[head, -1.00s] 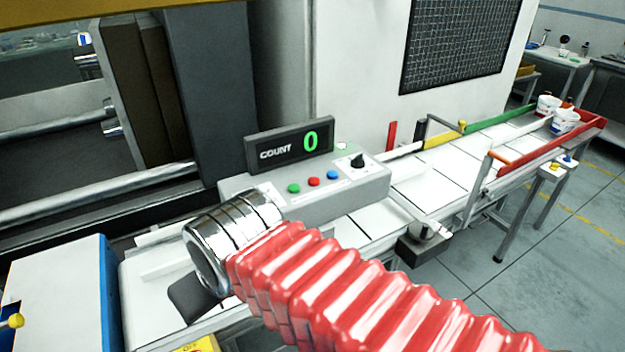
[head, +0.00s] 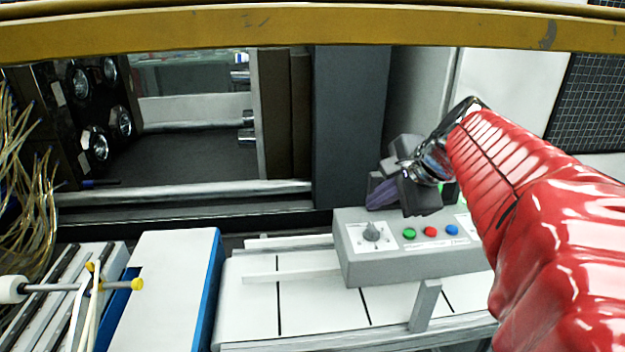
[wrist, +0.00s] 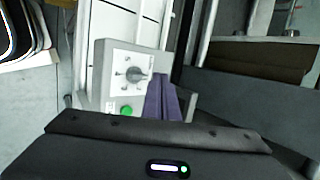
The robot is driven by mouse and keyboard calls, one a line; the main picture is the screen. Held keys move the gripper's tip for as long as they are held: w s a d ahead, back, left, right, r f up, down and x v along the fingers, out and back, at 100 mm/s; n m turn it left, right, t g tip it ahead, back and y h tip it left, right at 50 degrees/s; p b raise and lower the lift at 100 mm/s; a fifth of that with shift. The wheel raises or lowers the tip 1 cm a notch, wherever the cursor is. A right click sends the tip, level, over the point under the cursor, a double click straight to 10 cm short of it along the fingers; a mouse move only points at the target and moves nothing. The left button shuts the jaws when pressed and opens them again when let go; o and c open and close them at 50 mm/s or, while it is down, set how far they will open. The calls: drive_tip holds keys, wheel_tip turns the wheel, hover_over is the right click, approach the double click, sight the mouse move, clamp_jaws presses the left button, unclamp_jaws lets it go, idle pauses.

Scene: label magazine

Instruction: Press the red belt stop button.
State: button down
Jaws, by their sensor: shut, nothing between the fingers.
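The red button (head: 430,231) sits between a green button (head: 409,233) and a blue button (head: 452,229) on the grey control box. My gripper (head: 376,198) is shut and empty, its purple fingers above and behind the box's left part, apart from the red button in the picture. In the wrist view the shut purple fingers (wrist: 162,100) show beside a dial knob (wrist: 133,74) and the green button (wrist: 126,111). The red button is hidden there behind my gripper's dark body.
A grey post (head: 425,305) stands in front. A white and blue cabinet (head: 170,290) is at left. A yellow beam (head: 300,28) crosses the top.

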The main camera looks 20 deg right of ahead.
sight(435, 233)
drive_tip(key=s+d+r+m, duration=0.1)
drive_tip(key=s+d+m, duration=0.1)
drive_tip(key=d+m, duration=0.2)
drive_tip(key=s+d+r+m+t+h, duration=0.1)
drive_tip(key=s+d+r+m, duration=0.1)
drive_tip(key=d, duration=0.7)
drive_tip(key=shift+s+d+r+m, duration=0.15)
drive_tip(key=shift+r+m, duration=0.1)
drive_tip(key=shift+m, duration=0.65)
drive_tip(key=shift+f, duration=4.4)
drive_tip(key=shift+f, duration=0.1)
drive_tip(key=shift+s+f, duration=0.15)
drive_tip(key=shift+f, duration=0.15)
